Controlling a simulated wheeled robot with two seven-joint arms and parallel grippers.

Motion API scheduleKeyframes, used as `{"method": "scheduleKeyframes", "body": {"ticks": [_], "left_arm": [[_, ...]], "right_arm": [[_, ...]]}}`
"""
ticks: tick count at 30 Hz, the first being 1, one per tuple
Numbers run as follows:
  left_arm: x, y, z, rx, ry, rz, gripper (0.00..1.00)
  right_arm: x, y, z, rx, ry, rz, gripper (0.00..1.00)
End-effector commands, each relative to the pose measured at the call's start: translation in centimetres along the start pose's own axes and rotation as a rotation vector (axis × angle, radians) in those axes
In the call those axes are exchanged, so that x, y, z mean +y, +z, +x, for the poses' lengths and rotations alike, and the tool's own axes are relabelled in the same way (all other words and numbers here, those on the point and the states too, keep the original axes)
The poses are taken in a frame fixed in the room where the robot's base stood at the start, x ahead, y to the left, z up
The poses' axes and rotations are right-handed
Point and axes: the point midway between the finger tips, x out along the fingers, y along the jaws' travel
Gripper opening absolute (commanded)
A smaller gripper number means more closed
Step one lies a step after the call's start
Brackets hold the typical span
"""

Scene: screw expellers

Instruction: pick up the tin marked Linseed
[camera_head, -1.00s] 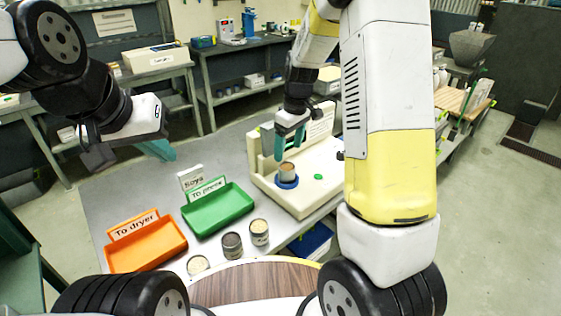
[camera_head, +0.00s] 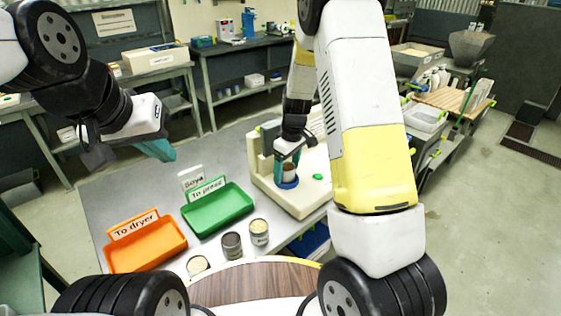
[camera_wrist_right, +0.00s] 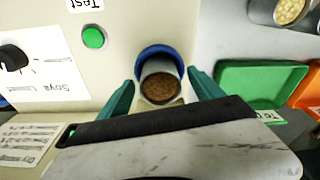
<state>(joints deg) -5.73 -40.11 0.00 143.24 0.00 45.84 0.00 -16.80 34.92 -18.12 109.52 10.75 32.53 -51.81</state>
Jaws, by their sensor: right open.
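A small tin of brown seeds (camera_head: 289,170) stands in the blue ring (camera_wrist_right: 148,54) of the cream tester; its marking is not readable. My right gripper (camera_head: 289,155) is open over it from above. In the right wrist view, the teal fingers (camera_wrist_right: 163,90) are on either side of this tin (camera_wrist_right: 160,82), apparently with gaps. Three more tins stand on the table: a pale one (camera_head: 198,266), a dark one (camera_head: 232,246) and another light one (camera_head: 259,232). Their labels are too small to read. My left gripper (camera_head: 160,149) hangs at the left, away from the tins.
The green "To press" tray (camera_head: 220,208) and orange "To dryer" tray (camera_head: 148,250) lie left of the tester (camera_head: 305,190), with a white card (camera_head: 191,178) behind. The tester has a raised back and a green button (camera_head: 318,177). The table's left part is bare.

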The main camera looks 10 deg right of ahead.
Motion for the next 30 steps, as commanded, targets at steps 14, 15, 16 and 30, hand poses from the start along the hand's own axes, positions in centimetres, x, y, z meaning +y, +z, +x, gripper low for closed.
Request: {"method": "scheduleKeyframes", "body": {"ticks": [14, 15, 16, 30], "left_arm": [[0.0, 0.0, 0.0, 0.000, 0.000, 0.000, 0.00], [0.0, 0.0, 0.0, 0.000, 0.000, 0.000, 0.00], [0.0, 0.0, 0.0, 0.000, 0.000, 0.000, 0.00], [0.0, 0.0, 0.0, 0.000, 0.000, 0.000, 0.00]], "right_arm": [[0.0, 0.0, 0.0, 0.000, 0.000, 0.000, 0.01], [0.0, 0.0, -0.1, 0.000, 0.000, 0.000, 0.01], [0.0, 0.0, -0.1, 0.000, 0.000, 0.000, 0.01], [-0.6, 2.6, -1.9, 0.001, -0.002, 0.003, 0.01]]}}
